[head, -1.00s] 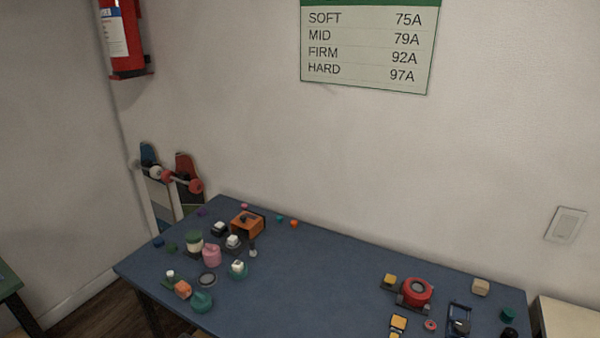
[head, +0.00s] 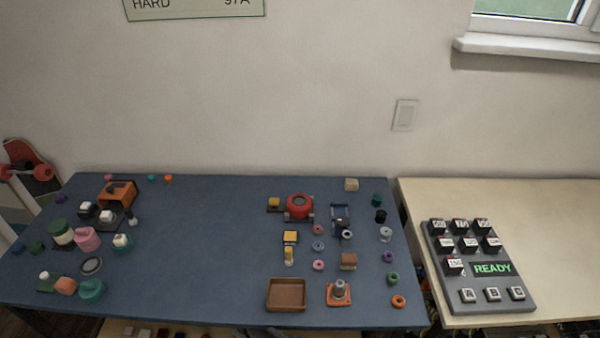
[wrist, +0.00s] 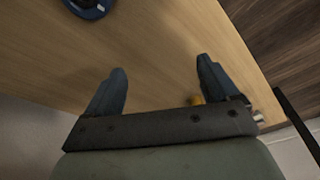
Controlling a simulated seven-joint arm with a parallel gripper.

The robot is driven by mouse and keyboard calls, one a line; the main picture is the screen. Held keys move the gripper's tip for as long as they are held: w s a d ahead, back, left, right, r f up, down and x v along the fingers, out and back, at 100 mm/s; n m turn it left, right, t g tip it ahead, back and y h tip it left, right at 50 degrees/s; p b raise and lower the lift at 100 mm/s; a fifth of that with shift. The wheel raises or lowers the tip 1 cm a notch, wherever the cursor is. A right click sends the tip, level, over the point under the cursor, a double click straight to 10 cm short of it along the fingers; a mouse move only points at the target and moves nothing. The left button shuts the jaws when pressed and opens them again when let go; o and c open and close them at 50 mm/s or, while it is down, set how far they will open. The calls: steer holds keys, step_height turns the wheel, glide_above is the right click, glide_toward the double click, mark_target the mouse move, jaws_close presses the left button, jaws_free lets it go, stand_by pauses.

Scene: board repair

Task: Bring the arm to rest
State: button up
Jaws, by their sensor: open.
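My gripper (wrist: 160,88) shows in the wrist view with its two dark fingers spread wide apart. It is open and nothing is held between the fingers. A light wooden surface (wrist: 150,50) lies beyond the fingers. The arm and gripper do not show in the head view.
A blue-topped table (head: 215,270) bears many small parts, an orange box (head: 117,193), a red round device (head: 299,206) and a brown tray (head: 286,295). A pale table (head: 560,240) at right bears a grey panel (head: 480,290) reading READY. A dark blue object (wrist: 90,8) lies on the wooden surface.

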steer(key=s+d+r+m+g, duration=0.2)
steer(key=s+d+r, duration=0.3)
steer(key=d, duration=0.8)
steer(key=s+d+r+m+g+h, duration=0.1)
steer(key=s+d+r+m+g, duration=0.2)
steer(key=s+d, duration=0.9)
steer(key=s+d+r+m+g, duration=0.3)
steer(key=s+d+r+m, duration=0.2)
steer(key=d, duration=1)
steer(key=s+r, duration=0.2)
steer(key=s, duration=0.2)
steer(key=shift+h, duration=0.4)
